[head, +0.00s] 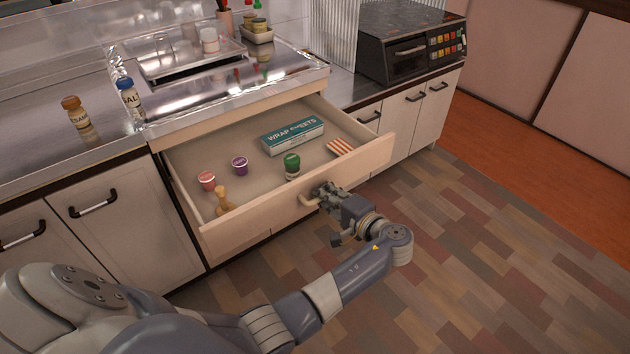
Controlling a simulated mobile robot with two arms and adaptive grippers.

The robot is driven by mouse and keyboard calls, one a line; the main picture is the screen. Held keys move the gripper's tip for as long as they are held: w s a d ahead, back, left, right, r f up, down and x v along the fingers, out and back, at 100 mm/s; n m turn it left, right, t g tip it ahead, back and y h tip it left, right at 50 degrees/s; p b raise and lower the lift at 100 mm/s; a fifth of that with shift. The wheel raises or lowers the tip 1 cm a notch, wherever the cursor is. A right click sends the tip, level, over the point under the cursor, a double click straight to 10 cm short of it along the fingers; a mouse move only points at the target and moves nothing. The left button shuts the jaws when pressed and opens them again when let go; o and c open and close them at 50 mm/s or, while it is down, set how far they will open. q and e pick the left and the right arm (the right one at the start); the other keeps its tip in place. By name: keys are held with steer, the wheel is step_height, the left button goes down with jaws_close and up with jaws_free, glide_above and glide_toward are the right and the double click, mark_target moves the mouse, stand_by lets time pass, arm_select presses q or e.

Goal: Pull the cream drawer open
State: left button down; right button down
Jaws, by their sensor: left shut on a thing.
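The cream drawer (268,212) stands pulled well out from under the metal counter in the head view, and its inside shows. My left gripper (318,196) is at the drawer's front, shut on the drawer handle (308,201), which it partly hides. In the drawer lie a teal wrap sheets box (293,136), a green-capped jar (292,166), a purple cup (240,165), a pink cup (207,180), a small tan wooden thing (222,200) and a red-striped item (341,147). My right gripper is not in view.
Closed cabinet doors with dark handles flank the drawer, on the left (120,205) and right (398,125). On the counter stand a salt bottle (131,100), a sesame bottle (76,112), a metal tray (190,65) and a black oven (408,45). The tiled floor (480,230) in front is clear.

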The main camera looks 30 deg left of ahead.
arm_select(q)
steer(key=shift+f+v, duration=0.25)
steer(key=shift+v, duration=0.85)
steer(key=c, duration=1.9)
jaws_free()
steer(key=shift+r, duration=0.1)
